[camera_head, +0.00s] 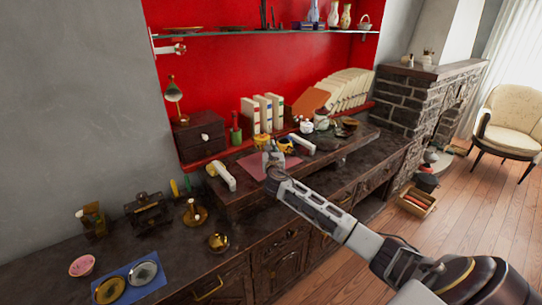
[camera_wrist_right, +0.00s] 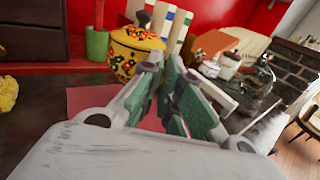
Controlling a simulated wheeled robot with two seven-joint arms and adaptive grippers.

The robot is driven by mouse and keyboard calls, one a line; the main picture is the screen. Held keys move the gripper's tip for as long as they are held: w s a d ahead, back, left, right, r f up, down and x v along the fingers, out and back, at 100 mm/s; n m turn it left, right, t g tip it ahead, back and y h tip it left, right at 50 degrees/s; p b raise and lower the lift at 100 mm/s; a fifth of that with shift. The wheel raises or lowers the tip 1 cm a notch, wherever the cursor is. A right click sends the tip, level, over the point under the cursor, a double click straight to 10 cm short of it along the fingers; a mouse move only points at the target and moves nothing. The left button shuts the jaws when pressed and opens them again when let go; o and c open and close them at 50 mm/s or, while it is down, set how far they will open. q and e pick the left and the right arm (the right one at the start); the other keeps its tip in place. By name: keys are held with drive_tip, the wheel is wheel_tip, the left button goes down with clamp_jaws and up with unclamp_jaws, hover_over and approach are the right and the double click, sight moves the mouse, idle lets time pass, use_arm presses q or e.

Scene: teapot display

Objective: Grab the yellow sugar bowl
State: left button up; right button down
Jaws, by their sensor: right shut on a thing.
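The yellow sugar bowl (camera_wrist_right: 135,50) is round, with a painted floral pattern and a lid. In the right wrist view it stands upright at upper left, against the left fingertip. In the head view a yellow bowl (camera_head: 260,142) shows just behind my right gripper (camera_head: 273,157). My right gripper (camera_wrist_right: 166,72) has its green-padded fingers drawn together at the bowl's right side. It is shut on the bowl there, but the fingers hide the exact contact. My left gripper is out of view.
A green cup (camera_wrist_right: 97,42) stands left of the bowl, and white books (camera_head: 262,112) stand behind. A glass vessel (camera_wrist_right: 255,82) and white cup (camera_head: 306,127) are to the right. A reddish mat (camera_head: 252,167) lies below. Another yellow item (camera_head: 286,146) is close by.

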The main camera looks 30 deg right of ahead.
drive_tip(key=shift+r, duration=1)
